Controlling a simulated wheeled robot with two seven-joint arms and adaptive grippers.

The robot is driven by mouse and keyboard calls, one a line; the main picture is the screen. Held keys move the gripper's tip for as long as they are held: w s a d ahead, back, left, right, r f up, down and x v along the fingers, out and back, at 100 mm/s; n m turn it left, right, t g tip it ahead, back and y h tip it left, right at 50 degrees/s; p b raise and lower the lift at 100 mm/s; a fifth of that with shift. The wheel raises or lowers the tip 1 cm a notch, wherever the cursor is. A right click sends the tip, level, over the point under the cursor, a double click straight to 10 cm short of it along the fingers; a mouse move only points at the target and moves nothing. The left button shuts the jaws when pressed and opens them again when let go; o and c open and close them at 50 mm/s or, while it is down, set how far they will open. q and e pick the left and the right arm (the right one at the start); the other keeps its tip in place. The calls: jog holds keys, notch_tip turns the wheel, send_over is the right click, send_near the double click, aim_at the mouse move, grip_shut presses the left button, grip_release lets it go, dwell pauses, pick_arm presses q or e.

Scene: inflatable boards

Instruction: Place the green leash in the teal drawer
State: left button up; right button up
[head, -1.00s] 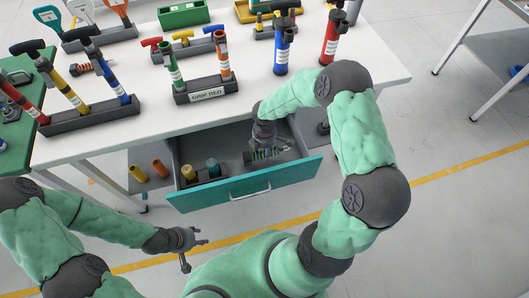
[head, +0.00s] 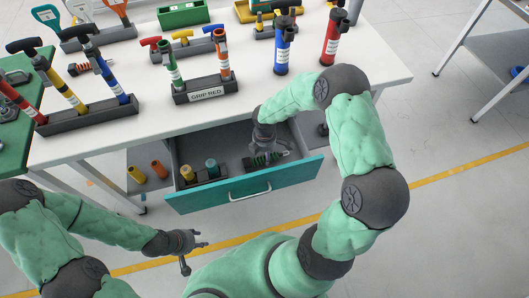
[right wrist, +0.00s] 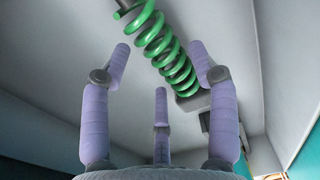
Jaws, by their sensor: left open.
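The teal drawer (head: 248,189) is pulled out below the white table. The green coiled leash (head: 262,160) is low inside its right half, partly hidden by my right gripper (head: 268,150). In the right wrist view the green leash (right wrist: 165,45) appears beyond the spread fingers, with a grey end piece at its lower end. My right gripper (right wrist: 162,75) is open there, with a visible gap between its fingers and the coil. Whether the leash touches the drawer floor is hard to tell. My left gripper (head: 195,241) is open and empty, in front of the drawer's left side.
A dark holder (head: 204,176) with yellow and teal cylinders stands in the drawer's left half. The white table (head: 330,92) above carries several pumps in racks. A labelled rack (head: 206,93) stands near the table's front edge. Open floor lies to the right.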

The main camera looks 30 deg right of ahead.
dwell(0.3)
notch_tip(320, 180, up, 13)
jog(key=p, duration=0.5)
jog(key=shift+r+p, duration=0.15)
jog(key=shift+p, duration=0.25)
